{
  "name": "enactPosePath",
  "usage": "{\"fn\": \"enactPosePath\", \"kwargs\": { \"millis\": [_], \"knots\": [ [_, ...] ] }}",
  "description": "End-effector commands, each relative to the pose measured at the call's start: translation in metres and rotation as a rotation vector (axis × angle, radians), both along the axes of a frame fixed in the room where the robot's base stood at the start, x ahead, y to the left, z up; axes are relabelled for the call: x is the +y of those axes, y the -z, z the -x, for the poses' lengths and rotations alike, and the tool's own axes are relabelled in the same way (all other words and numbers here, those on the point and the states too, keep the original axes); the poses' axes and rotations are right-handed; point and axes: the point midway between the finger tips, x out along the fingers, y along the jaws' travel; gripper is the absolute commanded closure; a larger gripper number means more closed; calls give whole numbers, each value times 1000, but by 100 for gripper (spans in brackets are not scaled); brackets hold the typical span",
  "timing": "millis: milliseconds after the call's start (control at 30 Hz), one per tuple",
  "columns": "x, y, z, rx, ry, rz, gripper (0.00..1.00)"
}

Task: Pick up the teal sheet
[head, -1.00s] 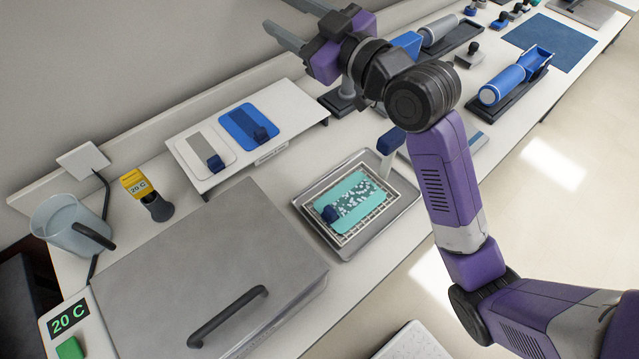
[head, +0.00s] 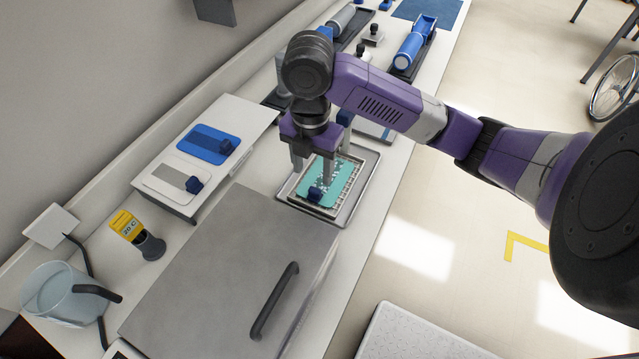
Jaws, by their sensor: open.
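The teal sheet (head: 340,178) lies flat on a rack in a metal tray (head: 365,172), right of the middle of the bench. It has pale speckles and a dark blue block-shaped tab (head: 315,194) at its near end. My gripper (head: 313,174) points down over the tray, its two grey fingers spread apart. I cannot tell whether a finger touches the sheet.
A large metal lidded box (head: 225,270) with a dark handle stands close in front of the tray. A low white shelf (head: 240,120) at left holds a blue sheet (head: 207,143) and a white-grey sheet (head: 178,182). A blue-topped post rises behind the tray.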

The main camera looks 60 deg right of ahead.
Motion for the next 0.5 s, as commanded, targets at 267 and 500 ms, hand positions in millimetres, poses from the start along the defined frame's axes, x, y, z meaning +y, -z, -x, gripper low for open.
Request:
{"fn": "enactPosePath", "kwargs": {
  "millis": [267, 500],
  "knots": [
    [2, 26, 0, -4, 1, -4, 47],
    [3, 54, 4, -3, 4, -4, 47]
  ]
}}
